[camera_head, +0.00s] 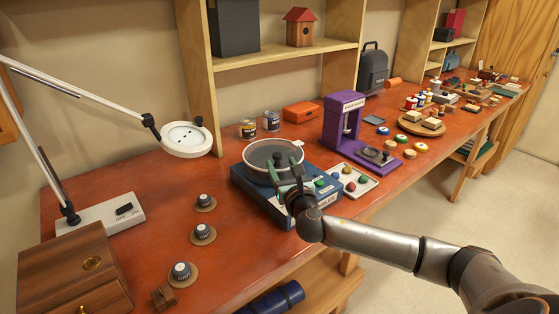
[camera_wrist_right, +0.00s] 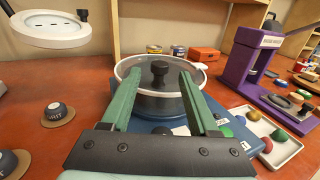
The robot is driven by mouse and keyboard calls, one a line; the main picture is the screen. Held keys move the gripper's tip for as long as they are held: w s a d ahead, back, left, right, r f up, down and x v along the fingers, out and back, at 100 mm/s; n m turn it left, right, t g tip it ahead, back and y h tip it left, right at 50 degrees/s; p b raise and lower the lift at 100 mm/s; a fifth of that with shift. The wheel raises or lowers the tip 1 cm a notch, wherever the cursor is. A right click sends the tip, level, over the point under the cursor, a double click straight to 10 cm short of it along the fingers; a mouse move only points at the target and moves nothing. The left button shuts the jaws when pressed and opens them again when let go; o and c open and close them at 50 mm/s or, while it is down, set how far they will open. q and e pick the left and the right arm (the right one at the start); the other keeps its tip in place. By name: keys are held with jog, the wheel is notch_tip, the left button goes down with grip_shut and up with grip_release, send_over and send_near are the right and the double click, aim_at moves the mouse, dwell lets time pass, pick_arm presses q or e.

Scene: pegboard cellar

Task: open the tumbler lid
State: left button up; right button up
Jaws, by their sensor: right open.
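The tumbler (camera_head: 250,172) is a dark round drum on a blue base (camera_head: 244,189), standing on the red-brown bench. Its lid (camera_head: 265,155) is a see-through disc with a pale rim and a black knob (camera_head: 277,158). The lid lies on the drum. In the right wrist view the lid (camera_wrist_right: 135,70) and its knob (camera_wrist_right: 160,70) show straight ahead. My right gripper (camera_head: 292,172) is at the near side of the drum. Its green fingers (camera_wrist_right: 155,88) are apart and empty, with the knob seen between them, beyond the tips. My left gripper is not in view.
A tray of coloured stones (camera_head: 362,187) sits right of the base, and a purple press (camera_head: 330,124) stands behind it. A lamp (camera_head: 186,139) hangs left of the drum. Paint tins (camera_head: 271,121) stand behind.

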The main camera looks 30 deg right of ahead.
jog(key=shift+x, duration=1.3)
grip_shut()
dwell(0.5)
